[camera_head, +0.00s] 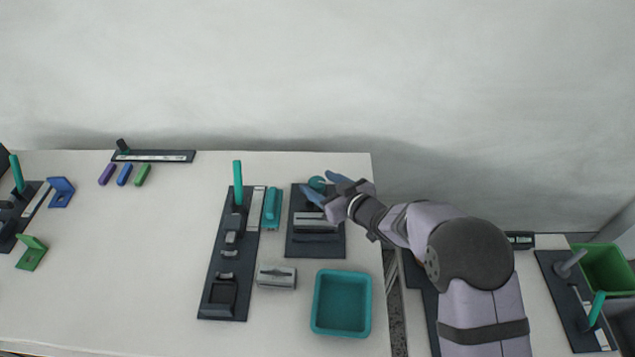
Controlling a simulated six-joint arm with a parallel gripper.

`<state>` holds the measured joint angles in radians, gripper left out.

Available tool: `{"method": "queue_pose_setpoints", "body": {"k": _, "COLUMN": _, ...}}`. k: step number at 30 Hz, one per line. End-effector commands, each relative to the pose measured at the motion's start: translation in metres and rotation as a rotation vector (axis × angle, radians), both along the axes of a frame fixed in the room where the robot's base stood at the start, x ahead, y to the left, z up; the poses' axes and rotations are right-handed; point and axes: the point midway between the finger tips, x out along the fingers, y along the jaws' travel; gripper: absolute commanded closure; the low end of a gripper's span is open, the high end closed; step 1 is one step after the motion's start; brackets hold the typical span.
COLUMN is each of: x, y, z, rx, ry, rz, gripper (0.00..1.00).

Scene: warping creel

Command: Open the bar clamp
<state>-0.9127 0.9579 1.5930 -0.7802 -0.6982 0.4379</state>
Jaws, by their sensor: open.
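A dark plate (302,247) with grey bars across it and a round teal knob (317,184) at its far end lies near the table's right edge; it looks like the bar clamp, though I cannot be sure. My gripper (325,188) reaches in from the right over the plate's far end. Its two blue fingers are spread, one on the far side and one on the near side of the knob. I cannot tell whether they touch it. The gripper partly covers the plate's far right corner.
A long dark fixture (213,296) with an upright teal lever (238,182) stands left of the plate, with a teal piece (272,208) between. A grey block (276,277) and a teal tray (317,326) are nearer. The table's left middle is mostly clear. A gap lies right.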

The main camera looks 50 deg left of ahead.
Motion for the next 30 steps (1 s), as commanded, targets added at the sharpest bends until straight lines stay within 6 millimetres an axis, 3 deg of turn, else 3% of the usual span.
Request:
{"method": "queue_pose_setpoints", "body": {"k": 12, "x": -0.006, "y": -0.042, "z": 0.017, "rx": 0.001, "ry": -0.001, "rz": -0.002, "gripper": 0.46}}
{"method": "queue_pose_setpoints", "body": {"k": 30, "x": -0.007, "y": -0.049, "z": 0.021, "rx": 0.001, "ry": -0.001, "rz": 0.0, "gripper": 0.46}}
